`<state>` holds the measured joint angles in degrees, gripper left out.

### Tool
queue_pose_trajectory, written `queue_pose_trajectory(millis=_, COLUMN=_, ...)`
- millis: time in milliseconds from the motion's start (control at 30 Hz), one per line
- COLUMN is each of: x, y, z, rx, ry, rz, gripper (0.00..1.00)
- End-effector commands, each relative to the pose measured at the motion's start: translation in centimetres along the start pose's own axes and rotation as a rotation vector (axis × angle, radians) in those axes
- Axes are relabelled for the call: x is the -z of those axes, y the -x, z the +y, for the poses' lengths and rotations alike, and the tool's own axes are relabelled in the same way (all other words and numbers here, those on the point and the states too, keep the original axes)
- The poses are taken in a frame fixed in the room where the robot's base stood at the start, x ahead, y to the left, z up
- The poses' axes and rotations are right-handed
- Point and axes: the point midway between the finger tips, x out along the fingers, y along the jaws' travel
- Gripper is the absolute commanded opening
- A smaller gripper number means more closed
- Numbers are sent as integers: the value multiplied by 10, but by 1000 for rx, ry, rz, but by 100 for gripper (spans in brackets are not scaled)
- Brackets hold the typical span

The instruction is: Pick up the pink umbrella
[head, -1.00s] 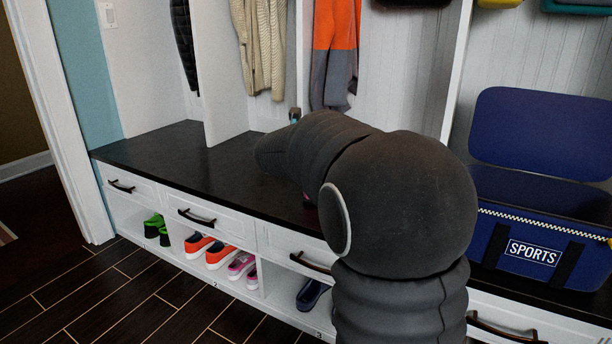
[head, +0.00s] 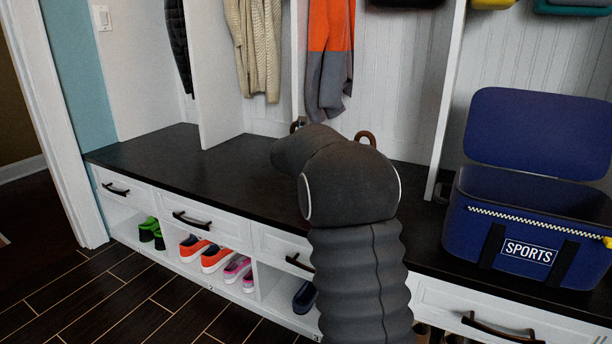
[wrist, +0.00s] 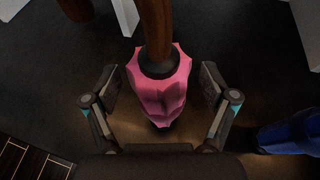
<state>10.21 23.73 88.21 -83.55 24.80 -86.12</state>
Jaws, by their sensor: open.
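The pink umbrella (wrist: 160,93) is in the middle of the wrist view, on or just above the dark bench top. Its brown handle (wrist: 155,28) runs to the top edge of that view. My gripper (wrist: 162,88) is open, with one finger on each side of the pink canopy and a gap showing on both sides. In the head view my arm hides the canopy. A brown curved hook (head: 366,137), which looks like the umbrella's handle, shows above my arm.
The blue SPORTS bag (head: 478,226) stands open on the bench (head: 150,153) to the right; its blue edge also shows in the wrist view (wrist: 290,133). A white divider (head: 448,110) rises between arm and bag. Coats hang behind. Shoes sit in cubbies below.

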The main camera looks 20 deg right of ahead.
Motion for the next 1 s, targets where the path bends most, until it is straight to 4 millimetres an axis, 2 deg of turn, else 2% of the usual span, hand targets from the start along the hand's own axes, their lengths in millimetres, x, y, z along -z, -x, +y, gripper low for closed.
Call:
queue_pose_trajectory(millis=300, x=0, y=-5, z=0, rx=0, ry=0, rz=0, gripper=85)
queue_pose_trajectory(millis=633, x=0, y=-5, z=0, rx=0, ry=0, rz=0, gripper=2)
queue_pose_trajectory(millis=1000, x=-6, y=-3, z=0, rx=0, ry=0, rz=-2, gripper=0)
